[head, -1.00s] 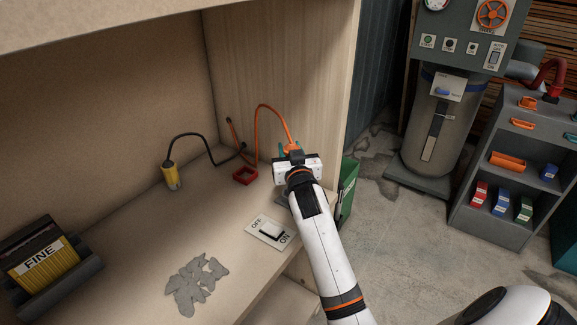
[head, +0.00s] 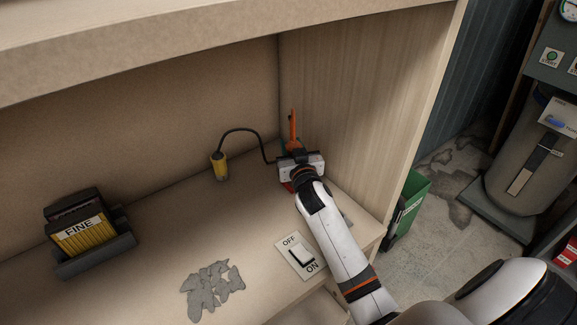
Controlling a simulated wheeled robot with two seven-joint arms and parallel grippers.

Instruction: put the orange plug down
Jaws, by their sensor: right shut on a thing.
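The orange plug is mostly hidden behind my right gripper (head: 297,158), and its orange cord (head: 293,128) rises just beyond the gripper by the back right corner of the shelf. My right gripper is shut on the plug, over the back right part of the shelf surface. A bit of red shows at the gripper's lower left edge, probably the red square holder, which is otherwise hidden. I cannot tell whether the plug touches the surface. My left gripper is not in view.
A yellow plug (head: 219,166) with a black cord stands left of the gripper. An OFF/ON switch plate (head: 296,256), grey flakes (head: 212,290) and a FINE box (head: 79,228) in a dark holder (head: 95,258) are on the shelf. A green bin (head: 408,207) stands right.

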